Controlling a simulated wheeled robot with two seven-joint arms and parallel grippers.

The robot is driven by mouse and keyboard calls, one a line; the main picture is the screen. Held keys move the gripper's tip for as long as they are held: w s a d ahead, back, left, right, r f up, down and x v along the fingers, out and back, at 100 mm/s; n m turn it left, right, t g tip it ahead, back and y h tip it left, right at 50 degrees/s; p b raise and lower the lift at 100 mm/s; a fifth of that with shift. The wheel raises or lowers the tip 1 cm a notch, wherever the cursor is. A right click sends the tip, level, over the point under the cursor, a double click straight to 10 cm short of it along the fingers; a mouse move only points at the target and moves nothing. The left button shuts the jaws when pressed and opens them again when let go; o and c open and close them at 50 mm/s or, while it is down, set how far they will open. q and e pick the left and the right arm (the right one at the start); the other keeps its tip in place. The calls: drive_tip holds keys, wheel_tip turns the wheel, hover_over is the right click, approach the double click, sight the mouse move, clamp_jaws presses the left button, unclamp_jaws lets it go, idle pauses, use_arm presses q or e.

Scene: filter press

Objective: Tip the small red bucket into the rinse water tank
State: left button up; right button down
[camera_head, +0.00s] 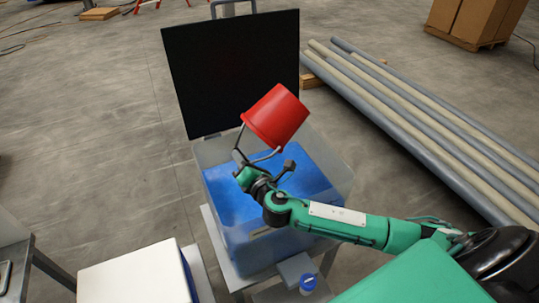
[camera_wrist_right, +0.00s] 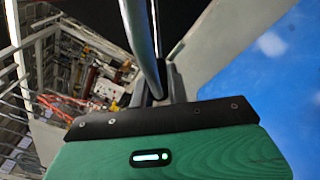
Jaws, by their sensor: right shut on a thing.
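The small red bucket (camera_head: 276,117) is tilted over the tank, its rim at the lower left and its base at the upper right. My right gripper (camera_head: 241,160) is shut on the bucket's grey handle, below and left of the bucket. In the wrist view the handle (camera_wrist_right: 146,48) rises from between the fingers; the bucket itself cannot be made out there. The rinse water tank (camera_head: 340,172) is a clear-walled box with blue water, also seen at the right of the wrist view. The bucket's inside is hidden. My left gripper is not in view.
A black panel (camera_head: 232,70) stands upright at the tank's back edge. Long pipes (camera_head: 430,130) lie on the floor at right. The floor at left is mostly clear.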

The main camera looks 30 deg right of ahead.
sight(267, 129)
drive_tip(key=m+b, duration=0.2)
drive_tip(key=r+m+b, duration=0.1)
drive_tip(key=m, duration=0.1)
drive_tip(key=shift+d, duration=0.4)
drive_tip(key=d+r+m, duration=0.1)
drive_tip(key=m, duration=0.1)
drive_tip(key=d+r+m, duration=0.2)
drive_tip(key=m, duration=0.1)
drive_tip(key=d+r+m+b, duration=0.1)
drive_tip(key=d+r+m, duration=0.1)
drive_tip(key=m, duration=0.1)
drive_tip(key=shift+w+d, duration=0.15)
drive_tip(key=shift+d, duration=0.1)
drive_tip(key=d+r+m+p, duration=0.9)
drive_tip(key=d+m, duration=0.1)
drive_tip(key=shift+w+r, duration=0.25)
drive_tip(key=shift+w, duration=0.05)
drive_tip(key=d+r+m+p, duration=0.2)
drive_tip(key=d+m+p, duration=0.3)
drive_tip(key=d, duration=0.5)
drive_tip(key=shift+r+m, duration=0.3)
drive_tip(key=shift+m, duration=0.6)
